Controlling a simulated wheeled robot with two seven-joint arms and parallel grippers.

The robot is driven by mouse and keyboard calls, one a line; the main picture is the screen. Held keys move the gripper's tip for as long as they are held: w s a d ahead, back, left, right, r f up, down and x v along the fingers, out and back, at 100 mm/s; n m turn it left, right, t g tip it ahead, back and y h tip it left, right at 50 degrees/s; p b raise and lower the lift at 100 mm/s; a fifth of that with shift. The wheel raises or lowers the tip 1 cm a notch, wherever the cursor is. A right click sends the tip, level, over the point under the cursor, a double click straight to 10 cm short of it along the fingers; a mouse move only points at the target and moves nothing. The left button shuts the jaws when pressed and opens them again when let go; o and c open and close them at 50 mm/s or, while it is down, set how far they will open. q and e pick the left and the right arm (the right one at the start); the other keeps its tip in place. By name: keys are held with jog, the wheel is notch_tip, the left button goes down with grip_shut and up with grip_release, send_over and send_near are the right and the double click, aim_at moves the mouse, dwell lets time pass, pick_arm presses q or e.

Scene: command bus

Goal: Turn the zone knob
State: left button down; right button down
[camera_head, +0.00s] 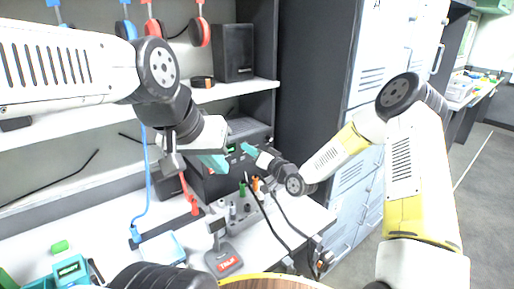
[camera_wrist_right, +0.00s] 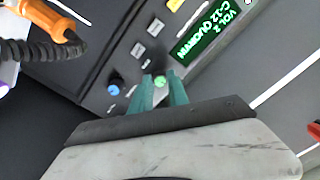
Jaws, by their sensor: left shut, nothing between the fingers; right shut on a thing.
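A dark control unit (camera_head: 205,186) with a lit green display stands on the desk below the shelf. In the right wrist view, the display (camera_wrist_right: 208,30) shows green text, beside a row of knobs on the panel. My right gripper (camera_wrist_right: 161,92) is shut on a green-capped knob (camera_wrist_right: 159,81), with its teal fingers on both sides. A blue-capped knob (camera_wrist_right: 115,87) and a black knob (camera_wrist_right: 155,56) are close by. The knob labels are too small to read. In the head view, my right gripper (camera_head: 247,150) reaches the panel's front. My left gripper (camera_head: 216,163) is shut and empty, just left of it.
A microphone base marked TALK (camera_head: 224,262) stands on the desk's front, with black cables to its right. A small rack of coloured plugs (camera_head: 242,212) is below the unit. Headphones (camera_head: 199,32) hang above a shelf with a black speaker (camera_head: 233,52). Grey lockers (camera_head: 372,75) stand right.

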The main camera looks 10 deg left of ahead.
jog(key=shift+m+t, duration=0.3)
jog(key=shift+m, duration=3.6)
jog(key=c, duration=1.3)
grip_release()
jog(key=v, duration=0.8)
jog(key=shift+r, duration=0.1)
